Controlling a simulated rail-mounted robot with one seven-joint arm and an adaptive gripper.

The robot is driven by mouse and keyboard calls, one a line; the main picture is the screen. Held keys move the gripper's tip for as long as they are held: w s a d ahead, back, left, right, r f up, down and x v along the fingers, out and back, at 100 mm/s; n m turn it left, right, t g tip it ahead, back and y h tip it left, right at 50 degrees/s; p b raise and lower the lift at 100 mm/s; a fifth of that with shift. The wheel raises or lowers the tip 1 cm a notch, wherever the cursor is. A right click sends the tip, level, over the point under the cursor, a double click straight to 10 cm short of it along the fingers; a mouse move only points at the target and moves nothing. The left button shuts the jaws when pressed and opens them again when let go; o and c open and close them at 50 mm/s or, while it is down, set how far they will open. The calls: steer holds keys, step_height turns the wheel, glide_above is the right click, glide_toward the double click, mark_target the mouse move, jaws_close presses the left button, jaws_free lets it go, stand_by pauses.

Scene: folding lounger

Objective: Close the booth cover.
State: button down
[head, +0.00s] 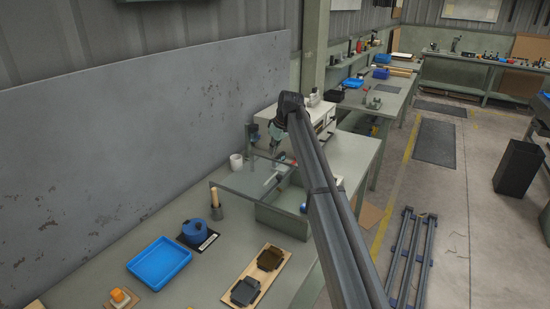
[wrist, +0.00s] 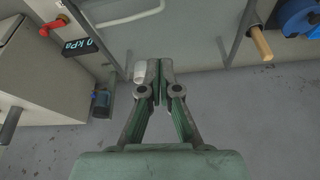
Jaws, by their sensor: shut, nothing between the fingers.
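The booth (head: 283,217) is a grey-green box on the bench, partly hidden behind my arm. Its cover looks like a clear pane (head: 240,180) with thin grey edges, standing out from the box to the left; the exact tilt is hard to tell. In the wrist view the clear pane (wrist: 190,35) lies ahead of my fingertips, between grey rods. My gripper (wrist: 153,70) is shut and empty, with its tips close to the pane's near side; I cannot tell whether they touch. In the head view my gripper (head: 279,142) is above the pane, partly hidden by my arm.
A white cup (head: 236,162) stands behind. A red lever (wrist: 52,27) and pressure display (wrist: 78,37) are left.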

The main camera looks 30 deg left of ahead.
steer(key=p, duration=0.3)
glide_above(272, 180)
steer(key=a, duration=0.2)
steer(key=f, duration=0.8)
steer(key=shift+w+a+f, duration=0.15)
steer(key=shift+w+f, duration=0.1)
steer(key=shift+w, duration=0.1)
steer(key=d, duration=0.1)
steer(key=s+d+p, duration=0.1)
steer(key=d, duration=0.1)
steer(key=shift+d+f+p, duration=0.15)
steer(key=shift+d+p, duration=0.05)
steer(key=shift+p, duration=0.1)
steer(key=shift+d+f, duration=0.2)
steer(key=shift+d, duration=0.1)
